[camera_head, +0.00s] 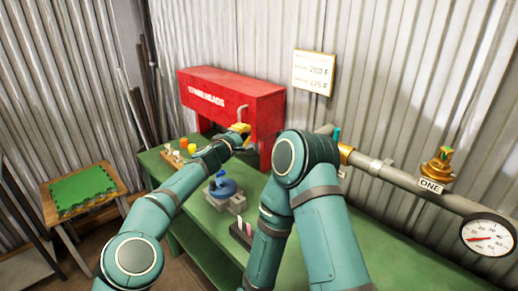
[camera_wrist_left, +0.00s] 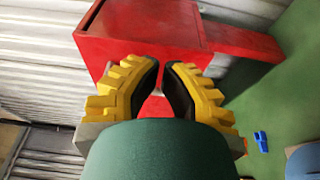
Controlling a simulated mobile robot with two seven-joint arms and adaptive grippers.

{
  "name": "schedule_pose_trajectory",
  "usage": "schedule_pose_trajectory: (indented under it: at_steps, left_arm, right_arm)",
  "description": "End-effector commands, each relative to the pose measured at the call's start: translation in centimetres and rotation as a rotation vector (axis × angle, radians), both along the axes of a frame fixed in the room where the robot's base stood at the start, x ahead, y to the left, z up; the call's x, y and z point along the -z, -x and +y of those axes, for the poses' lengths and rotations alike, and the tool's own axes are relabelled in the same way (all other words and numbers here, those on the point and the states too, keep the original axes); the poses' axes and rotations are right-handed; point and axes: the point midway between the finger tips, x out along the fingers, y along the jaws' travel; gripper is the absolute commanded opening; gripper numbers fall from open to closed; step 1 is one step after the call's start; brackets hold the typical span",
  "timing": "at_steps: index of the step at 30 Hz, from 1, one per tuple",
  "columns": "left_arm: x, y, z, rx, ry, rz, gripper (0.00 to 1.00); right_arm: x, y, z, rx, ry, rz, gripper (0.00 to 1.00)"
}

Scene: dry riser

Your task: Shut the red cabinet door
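The red cabinet (camera_head: 262,98) stands on the far part of the green bench, against the corrugated wall. Its lettered red front (camera_head: 203,95) faces left, with a grey bar handle (camera_head: 240,113) near its right end. How far the door stands open is hard to tell. My left gripper (camera_head: 241,128) is at the cabinet's lower front, close by the handle. In the left wrist view its yellow fingers (camera_wrist_left: 163,66) are apart with nothing seen between them, and red cabinet panels (camera_wrist_left: 140,38) lie just beyond. Contact cannot be told. My right gripper is hidden behind its arm.
The green bench (camera_head: 400,240) holds a blue device (camera_head: 223,188) on a grey block and small orange and white pieces (camera_head: 184,144) at left. A pipe (camera_head: 400,177) with a brass valve (camera_head: 437,166) and a gauge (camera_head: 488,235) runs along the right. A green-topped stool (camera_head: 82,190) stands left.

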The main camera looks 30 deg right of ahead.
Motion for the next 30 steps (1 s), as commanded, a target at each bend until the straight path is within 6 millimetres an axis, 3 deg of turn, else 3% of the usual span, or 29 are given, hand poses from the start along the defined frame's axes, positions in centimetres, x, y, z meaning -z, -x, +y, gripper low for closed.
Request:
schedule_pose_trajectory:
  at_steps: [8,16,22,30]
  left_arm:
    - [-0.6,2.0,0.1,0.006,0.001,-0.002,0.00]
    - [0.2,3.6,-0.3,0.008,-0.006,0.006,0.00]
    - [-0.5,4.6,0.0,0.006,-0.001,-0.004,0.00]
    - [-0.6,7.1,0.0,0.006,-0.001,-0.003,0.00]
  right_arm:
    - [0.0,-0.1,-0.1,0.002,0.001,-0.001,0.41]
    - [0.1,-0.1,-0.1,0.002,0.001,-0.001,0.41]
    - [0.3,-0.1,-0.1,0.002,0.001,-0.001,0.41]
    - [-0.3,0.0,0.0,0.002,0.001,0.001,0.41]
